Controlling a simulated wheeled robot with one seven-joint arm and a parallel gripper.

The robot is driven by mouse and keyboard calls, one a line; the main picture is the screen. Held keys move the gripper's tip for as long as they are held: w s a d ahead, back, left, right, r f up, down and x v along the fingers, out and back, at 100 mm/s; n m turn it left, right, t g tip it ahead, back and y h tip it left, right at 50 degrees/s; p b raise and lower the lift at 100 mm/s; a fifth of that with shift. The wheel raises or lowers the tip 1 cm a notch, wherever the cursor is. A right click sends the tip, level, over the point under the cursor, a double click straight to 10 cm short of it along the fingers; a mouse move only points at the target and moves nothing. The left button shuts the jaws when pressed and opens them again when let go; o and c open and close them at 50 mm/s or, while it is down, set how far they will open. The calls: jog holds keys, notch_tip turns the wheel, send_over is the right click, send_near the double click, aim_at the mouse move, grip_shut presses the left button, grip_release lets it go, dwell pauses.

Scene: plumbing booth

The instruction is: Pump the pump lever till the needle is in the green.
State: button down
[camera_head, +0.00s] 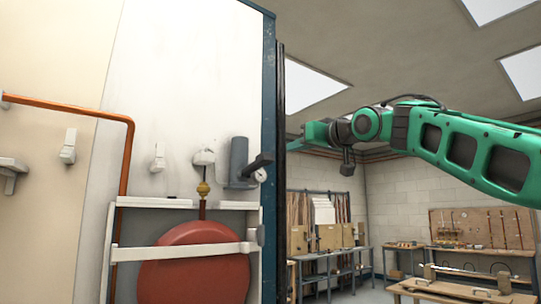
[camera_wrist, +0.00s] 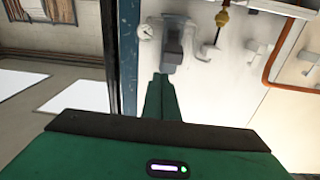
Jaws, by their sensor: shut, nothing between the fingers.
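The pump is a grey cylinder (camera_head: 238,162) on the white wall panel, near its right edge. Its dark lever (camera_head: 259,162) sticks out to the right; in the wrist view its dark block-like end (camera_wrist: 174,42) lies just beyond my fingertips. A small round gauge (camera_head: 261,175) sits beside the pump and also shows in the wrist view (camera_wrist: 145,31); its needle and any green zone are too small to read. My gripper (camera_wrist: 162,77) is shut and empty, its green fingers pointing at the pump. Contact with the lever cannot be told. In the head view my gripper (camera_head: 291,146) is by the panel's edge.
A red tank (camera_head: 195,265) sits behind a white frame (camera_head: 182,251) below the pump. A brass fitting (camera_head: 203,188) and a copper pipe (camera_head: 128,160) are left of the pump. A dark blue post (camera_head: 269,110) edges the panel. Workbenches (camera_head: 335,255) stand farther back.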

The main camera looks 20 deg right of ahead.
jog(key=shift+n+y, duration=0.5)
jog(key=shift+y, duration=0.1)
jog(key=r, duration=0.1)
jog(key=a+r, duration=0.2)
jog(key=shift+s+a+r, duration=0.15)
jog(key=shift+s+r, duration=0.25)
jog(key=x, duration=1)
jog(key=shift+s+d+f, duration=0.1)
jog(key=shift+s+f, duration=0.1)
jog(key=shift+f, duration=0.7)
jog(key=shift+s+d+f, duration=0.15)
jog(key=shift+s+f, duration=0.05)
jog(key=shift+f, duration=0.65)
